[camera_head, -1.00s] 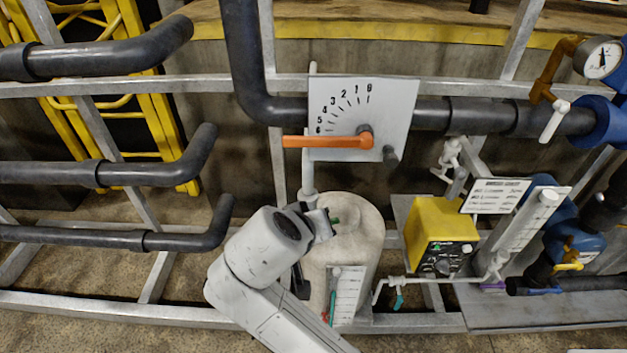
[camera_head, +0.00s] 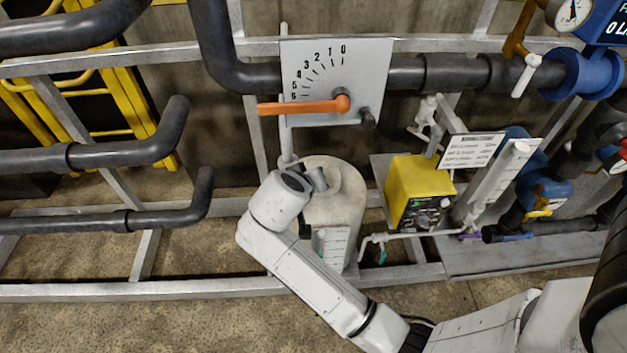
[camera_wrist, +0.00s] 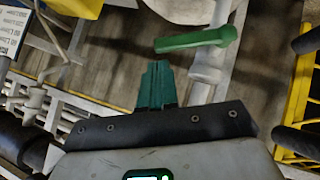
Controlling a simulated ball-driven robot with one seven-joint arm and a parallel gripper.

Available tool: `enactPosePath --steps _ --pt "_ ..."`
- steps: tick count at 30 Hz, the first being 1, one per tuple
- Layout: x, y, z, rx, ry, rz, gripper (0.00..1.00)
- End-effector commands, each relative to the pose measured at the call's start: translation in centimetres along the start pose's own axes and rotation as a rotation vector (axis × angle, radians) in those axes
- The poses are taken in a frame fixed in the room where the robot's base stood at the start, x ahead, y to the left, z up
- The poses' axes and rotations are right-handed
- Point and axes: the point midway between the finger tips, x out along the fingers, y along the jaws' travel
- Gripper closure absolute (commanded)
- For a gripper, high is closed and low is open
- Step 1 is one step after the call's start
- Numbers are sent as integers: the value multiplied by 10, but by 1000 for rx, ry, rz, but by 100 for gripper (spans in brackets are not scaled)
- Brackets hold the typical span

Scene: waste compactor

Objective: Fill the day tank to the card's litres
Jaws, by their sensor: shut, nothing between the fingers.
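A pale rounded tank (camera_head: 335,178), perhaps the day tank, stands behind my forearm in the head view. In the wrist view, a green lever handle (camera_wrist: 195,40) sits on a pale pipe fitting (camera_wrist: 212,62). My gripper (camera_wrist: 155,68) shows there with teal fingers shut and empty. Its tips appear just below the lever's left end, with a small gap in the picture. In the head view my wrist hides the fingers and the lever.
An orange lever (camera_head: 303,107) lies across a numbered scale plate (camera_head: 365,60) on the dark pipe, pointing left near the high numbers. A yellow box (camera_head: 415,180), a printed sign (camera_head: 470,150) and a clear gauge tube (camera_head: 503,180) stand to the right. Grey frame rails (camera_head: 130,290) run low in front.

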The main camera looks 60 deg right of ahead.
Motion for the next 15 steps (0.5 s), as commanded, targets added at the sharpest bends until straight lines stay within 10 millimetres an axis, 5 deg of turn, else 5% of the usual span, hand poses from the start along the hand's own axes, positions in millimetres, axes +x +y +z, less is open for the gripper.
enactPosePath --steps 15 --pt "7 0 7 3 0 -3 100"
